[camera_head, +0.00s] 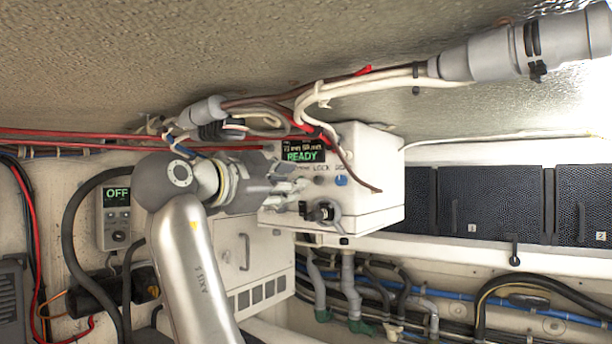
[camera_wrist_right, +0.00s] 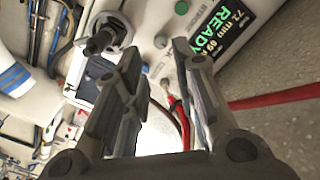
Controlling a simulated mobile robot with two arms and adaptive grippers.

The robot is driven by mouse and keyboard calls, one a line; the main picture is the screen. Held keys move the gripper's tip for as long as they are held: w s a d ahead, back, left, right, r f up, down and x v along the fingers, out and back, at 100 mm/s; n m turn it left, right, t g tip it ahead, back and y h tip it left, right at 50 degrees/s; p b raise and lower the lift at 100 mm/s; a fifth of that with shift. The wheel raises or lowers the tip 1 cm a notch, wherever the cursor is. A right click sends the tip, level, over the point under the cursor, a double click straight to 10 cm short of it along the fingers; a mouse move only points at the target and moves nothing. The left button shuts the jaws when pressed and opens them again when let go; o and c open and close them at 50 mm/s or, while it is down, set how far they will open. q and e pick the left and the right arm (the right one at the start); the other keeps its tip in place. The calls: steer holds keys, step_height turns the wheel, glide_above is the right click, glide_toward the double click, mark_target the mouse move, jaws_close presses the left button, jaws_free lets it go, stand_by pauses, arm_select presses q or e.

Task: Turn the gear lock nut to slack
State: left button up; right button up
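A white control box (camera_head: 370,165) hangs under the ceiling in the head view. Low on its front is a dark knob or nut on a round grey ring (camera_head: 321,212), which may be the gear lock nut; it also shows at the upper left of the right wrist view (camera_wrist_right: 106,38). My right gripper (camera_head: 292,188) is in front of the box, above and left of this part, apart from it. In the right wrist view its fingers (camera_wrist_right: 158,85) are spread with nothing gripped between them. My left gripper is not in view.
The box's lit display (camera_head: 303,152) reads READY, with a blue button (camera_head: 341,180) below it. Cables (camera_head: 345,84) run above the box and a grey cylinder (camera_head: 530,45) is at upper right. A small unit (camera_head: 116,205) at left reads OFF.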

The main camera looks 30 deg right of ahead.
mark_target(316, 181)
steer(key=p+x, duration=0.1)
steer(key=x, duration=0.2)
steer(key=p+x, duration=0.2)
steer(key=x, duration=0.2)
steer(key=shift+s+d+r, duration=0.1)
steer(key=shift+d+r, duration=0.1)
steer(key=shift+d+p, duration=0.3)
steer(key=shift+p, duration=0.05)
steer(key=shift+w+d+f, duration=0.15)
steer(key=shift+w+f, duration=0.1)
steer(key=shift+w, duration=0.1)
jaws_close()
